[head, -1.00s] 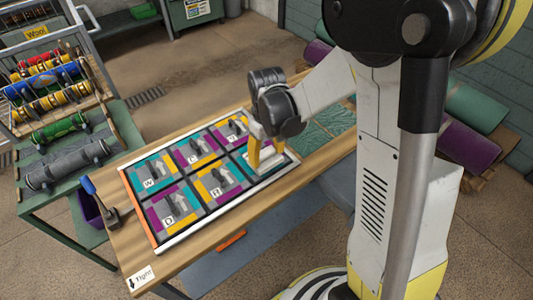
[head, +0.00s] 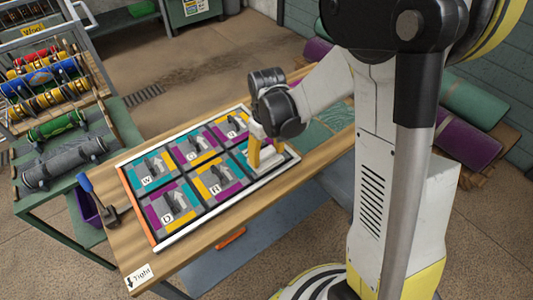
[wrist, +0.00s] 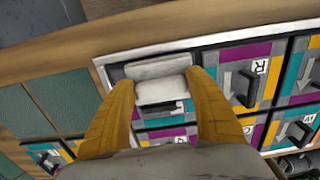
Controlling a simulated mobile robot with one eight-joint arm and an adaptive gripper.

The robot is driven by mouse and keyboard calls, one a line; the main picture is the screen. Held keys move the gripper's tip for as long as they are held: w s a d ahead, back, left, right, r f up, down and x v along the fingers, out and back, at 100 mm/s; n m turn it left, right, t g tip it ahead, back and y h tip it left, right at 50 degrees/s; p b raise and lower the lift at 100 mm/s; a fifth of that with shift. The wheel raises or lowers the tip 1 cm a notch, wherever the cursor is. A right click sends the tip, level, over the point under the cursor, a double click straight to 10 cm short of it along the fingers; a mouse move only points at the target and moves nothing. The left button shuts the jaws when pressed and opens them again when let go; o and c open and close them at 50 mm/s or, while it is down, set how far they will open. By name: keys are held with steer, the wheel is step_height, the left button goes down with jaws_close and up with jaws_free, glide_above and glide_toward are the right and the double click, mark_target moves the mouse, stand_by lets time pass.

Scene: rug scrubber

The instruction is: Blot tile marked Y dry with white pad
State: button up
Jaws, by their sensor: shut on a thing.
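My gripper (wrist: 160,110) has yellow fingers closed on a white pad (wrist: 158,70). In the head view my gripper (head: 264,155) points down over the front right tile of a white-rimmed tray (head: 190,229), with the pad low at that tile. I cannot tell whether the pad touches it. The tray holds several teal, purple, yellow and grey tiles with arrows and letter labels. The R tile (head: 219,181) is beside the covered tile and also shows in the wrist view (wrist: 240,84). The back right tile's label (head: 231,134) is too small to read.
The tray lies on a wooden bench (head: 225,252). Green squares (head: 325,120) lie on the bench right of the tray. A blue-handled tool (head: 98,200) stands at the left end. A rack of coloured rolls (head: 45,85) stands further left.

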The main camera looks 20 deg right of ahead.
steer(key=shift+f, duration=0.75)
steer(key=shift+r, duration=0.1)
steer(key=shift+c, duration=0.3)
steer(key=shift+w+d, duration=0.2)
steer(key=shift+d, duration=0.4)
steer(key=shift+w+d, duration=0.15)
steer(key=shift+d, duration=0.45)
steer(key=shift+s+a, duration=0.2)
steer(key=shift+a, duration=0.45)
steer(key=shift+s+a, duration=0.15)
steer(key=shift+a, duration=0.45)
steer(key=shift+r, duration=0.9)
steer(key=shift+r+p, duration=2.5)
steer(key=shift+r, duration=0.6)
